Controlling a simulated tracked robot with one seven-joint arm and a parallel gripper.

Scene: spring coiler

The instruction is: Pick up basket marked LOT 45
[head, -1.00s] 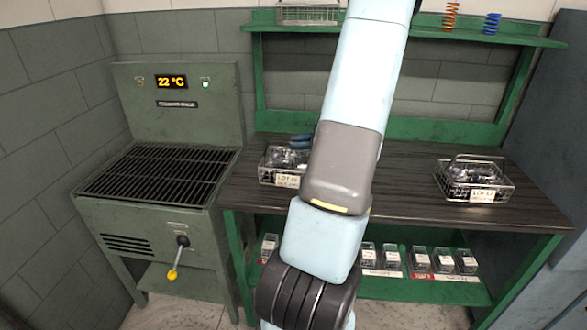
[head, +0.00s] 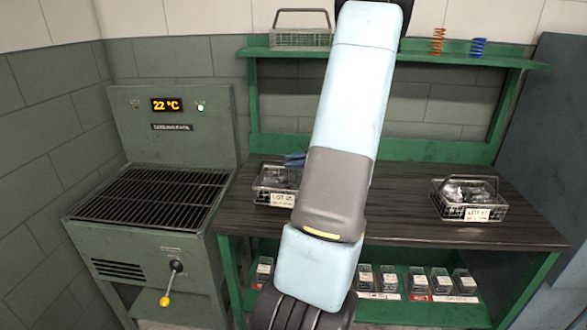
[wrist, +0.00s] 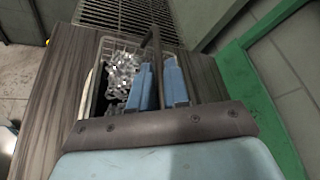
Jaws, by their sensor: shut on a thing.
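A wire basket (head: 264,190) filled with shiny metal parts stands on the left part of the dark bench. Its white tag (head: 283,199) appears to read LOT 45, though the print is small. In the wrist view the basket (wrist: 96,62) shows its metal parts and a dark handle (wrist: 152,52) running between my blue fingers. My gripper (wrist: 160,84) is shut on this handle. In the head view only the blue fingertips (head: 295,160) show over the basket; my arm hides the rest.
A second filled basket (head: 470,213), its tag hard to read, stands on the bench (head: 405,205) at right. An empty basket (head: 300,40) and two springs sit on the upper shelf (head: 420,56). An oven with a grate (head: 150,195) stands left. Small bins line the lower shelf.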

